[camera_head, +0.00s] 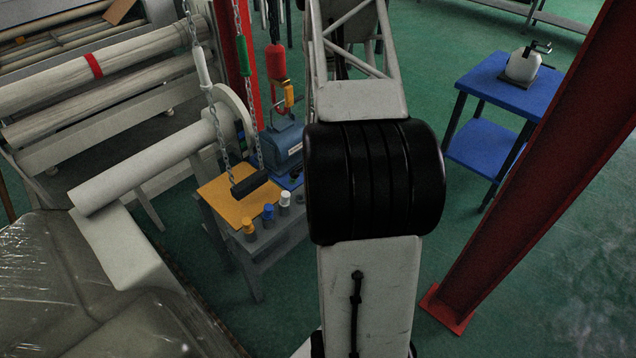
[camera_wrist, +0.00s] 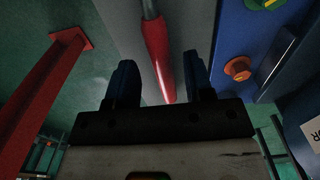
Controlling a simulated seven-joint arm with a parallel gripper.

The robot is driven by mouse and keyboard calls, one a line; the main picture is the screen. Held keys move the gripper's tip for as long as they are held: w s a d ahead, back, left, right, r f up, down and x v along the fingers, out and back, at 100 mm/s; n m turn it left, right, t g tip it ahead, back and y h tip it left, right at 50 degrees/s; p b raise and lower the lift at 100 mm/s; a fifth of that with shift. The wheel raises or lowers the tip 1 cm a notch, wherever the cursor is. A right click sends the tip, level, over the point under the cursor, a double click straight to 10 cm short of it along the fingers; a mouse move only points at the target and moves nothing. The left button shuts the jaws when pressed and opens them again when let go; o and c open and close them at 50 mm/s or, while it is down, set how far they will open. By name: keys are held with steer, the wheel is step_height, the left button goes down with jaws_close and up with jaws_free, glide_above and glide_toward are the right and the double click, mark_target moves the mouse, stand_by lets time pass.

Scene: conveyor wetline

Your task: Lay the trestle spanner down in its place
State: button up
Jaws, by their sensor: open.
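In the wrist view, a tool with a red grip (camera_wrist: 157,55) and a grey shaft, apparently the spanner, shows between and beyond the two dark fingers of my gripper (camera_wrist: 158,63). The fingers are apart, with a gap on each side of the red grip. A flat grey surface (camera_wrist: 112,22) is behind the tool; I cannot tell whether the tool touches it. My gripper and the tool cannot be made out in the head view, where my arm fills the middle.
A trestle bench with a yellow top (camera_head: 222,203) stands left of my arm; a dark bar (camera_head: 250,186) hangs by chains above it. Rollers (camera_head: 150,170) are farther left. A red column (camera_head: 530,170) and a blue table (camera_head: 502,82) are right. A blue panel (camera_wrist: 230,45) borders the grey surface.

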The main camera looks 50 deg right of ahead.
steer(key=shift+d+r, duration=0.15)
steer(key=shift+r, duration=2.8)
steer(key=shift+w+a+r, duration=0.15)
steer(key=shift+a+r, duration=0.1)
steer(key=shift+r, duration=0.2)
steer(key=s+a+r+n+t, duration=0.15)
steer(key=a+r+n, duration=0.65)
steer(key=a+r, duration=1.9)
steer(key=s+a+r+n, duration=0.5)
steer(key=s+a+r, duration=0.2)
steer(key=s+a, duration=0.2)
steer(key=s+a+r+n+t, duration=0.1)
steer(key=s+a+r+n, duration=0.3)
steer(key=s+a+r, duration=0.4)
steer(key=shift+s+a+r+n, duration=0.35)
steer(key=shift+s+a, duration=0.35)
steer(key=shift+s, duration=2.3)
